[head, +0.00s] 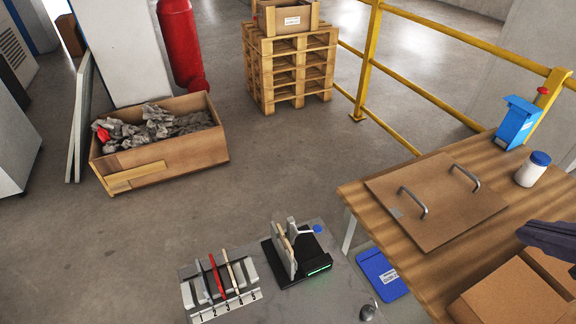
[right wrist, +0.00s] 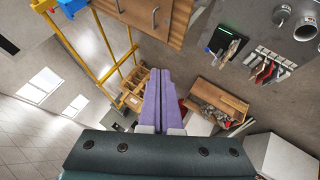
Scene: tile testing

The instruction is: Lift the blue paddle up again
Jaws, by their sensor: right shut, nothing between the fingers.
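The blue paddle (head: 318,229) is a small round blue end on a black tester (head: 310,262) with a green light, at the bottom middle of the head view. A light tile stands upright in the tester. The tester also shows in the right wrist view (right wrist: 222,45), where the paddle is too small to make out well. My right gripper (head: 528,233) is at the right edge of the head view, above the wooden table and far from the paddle. Its purple fingers (right wrist: 165,74) are together and empty in the right wrist view. My left gripper is not in view.
A numbered rack (head: 222,290) of tiles stands left of the tester. The wooden table (head: 372,207) holds a handled board (head: 440,200), a white jar (head: 532,170) and cardboard boxes (head: 515,295). A yellow railing (head: 460,50) runs behind.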

